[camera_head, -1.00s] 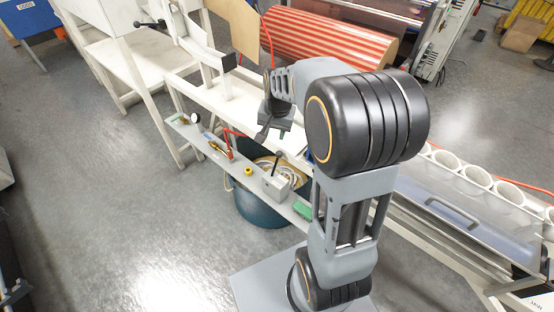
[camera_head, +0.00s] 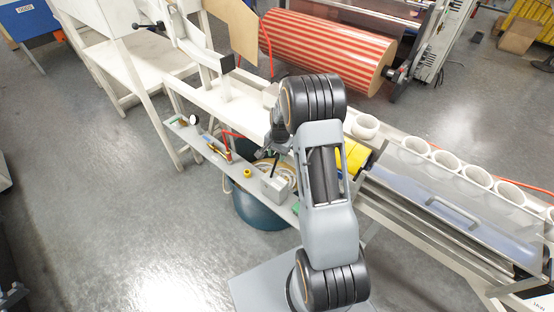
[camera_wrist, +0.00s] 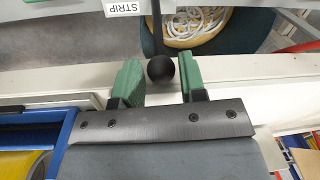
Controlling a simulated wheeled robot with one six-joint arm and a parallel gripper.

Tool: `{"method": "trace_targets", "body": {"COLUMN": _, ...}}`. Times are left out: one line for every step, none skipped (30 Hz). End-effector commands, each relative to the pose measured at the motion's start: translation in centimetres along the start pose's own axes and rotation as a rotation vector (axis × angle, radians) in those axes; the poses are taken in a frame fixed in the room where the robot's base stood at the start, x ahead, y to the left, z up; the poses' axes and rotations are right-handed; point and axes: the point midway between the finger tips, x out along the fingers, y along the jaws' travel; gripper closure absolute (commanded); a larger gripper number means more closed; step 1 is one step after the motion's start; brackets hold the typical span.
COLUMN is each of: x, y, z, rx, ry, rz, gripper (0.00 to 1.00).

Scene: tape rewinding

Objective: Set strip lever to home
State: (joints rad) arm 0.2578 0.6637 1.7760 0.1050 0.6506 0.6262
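The strip lever has a black ball knob (camera_wrist: 160,69) on a dark rod (camera_wrist: 157,28); a white STRIP label (camera_wrist: 122,8) is beside the rod in the wrist view. My gripper (camera_wrist: 161,78) is open, with its two green fingers either side of the knob in that view. Gaps show between the knob and both fingers, so it is not gripped; the depth between them is hard to judge. In the head view, the grey lever box (camera_head: 275,187) stands on the narrow shelf, and my arm partly hides the lever and gripper.
The narrow grey shelf (camera_head: 195,143) also carries a gauge (camera_head: 193,120) and a yellow knob (camera_head: 247,173). A dark teal bin (camera_head: 258,212) stands under it, with pale coiled strips inside (camera_wrist: 195,22). A white bench edge (camera_wrist: 50,85) runs close around the fingers.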

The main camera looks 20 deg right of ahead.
Motion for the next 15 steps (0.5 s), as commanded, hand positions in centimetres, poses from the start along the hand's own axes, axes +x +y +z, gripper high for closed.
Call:
{"method": "trace_targets", "body": {"x": 0.8, "y": 0.0, "z": 0.1, "rx": 0.000, "ry": -0.002, "rz": 0.002, "gripper": 0.62}}
{"method": "trace_targets", "body": {"x": 1.2, "y": 0.0, "z": 0.1, "rx": 0.000, "ry": -0.002, "rz": 0.002, "gripper": 0.62}}
{"method": "trace_targets", "body": {"x": 1.7, "y": 0.0, "z": 0.0, "rx": -0.001, "ry": -0.001, "rz": 0.001, "gripper": 0.62}}
{"method": "trace_targets", "body": {"x": 2.0, "y": 0.0, "z": 0.0, "rx": -0.001, "ry": -0.001, "rz": 0.001, "gripper": 0.62}}
{"method": "trace_targets", "body": {"x": 2.3, "y": 0.0, "z": 0.0, "rx": -0.001, "ry": -0.001, "rz": 0.001, "gripper": 0.62}}
{"method": "trace_targets", "body": {"x": 2.6, "y": 0.0, "z": 0.0, "rx": -0.001, "ry": -0.001, "rz": 0.001, "gripper": 0.62}}
{"method": "trace_targets", "body": {"x": 2.9, "y": 0.0, "z": 0.0, "rx": -0.001, "ry": -0.001, "rz": 0.000, "gripper": 0.62}}
{"method": "trace_targets", "body": {"x": 3.0, "y": 0.0, "z": 0.0, "rx": -0.001, "ry": 0.000, "rz": 0.000, "gripper": 0.62}}
{"method": "trace_targets", "body": {"x": 3.2, "y": 0.0, "z": 0.0, "rx": -0.001, "ry": 0.000, "rz": 0.000, "gripper": 0.62}}
{"method": "trace_targets", "body": {"x": 3.4, "y": 0.0, "z": 0.0, "rx": -0.001, "ry": 0.000, "rz": 0.000, "gripper": 0.62}}
{"method": "trace_targets", "body": {"x": 3.5, "y": 0.0, "z": 0.0, "rx": -0.001, "ry": 0.000, "rz": 0.000, "gripper": 0.62}}
{"method": "trace_targets", "body": {"x": 3.6, "y": 0.0, "z": 0.0, "rx": -0.002, "ry": 0.000, "rz": 0.000, "gripper": 0.62}}
{"method": "trace_targets", "body": {"x": 3.7, "y": 0.0, "z": 0.0, "rx": -0.001, "ry": 0.000, "rz": 0.000, "gripper": 0.62}}
{"method": "trace_targets", "body": {"x": 3.7, "y": 0.0, "z": 0.0, "rx": -0.002, "ry": 0.000, "rz": 0.000, "gripper": 0.62}}
{"method": "trace_targets", "body": {"x": 3.8, "y": 0.0, "z": 0.0, "rx": -0.002, "ry": 0.000, "rz": 0.000, "gripper": 0.62}}
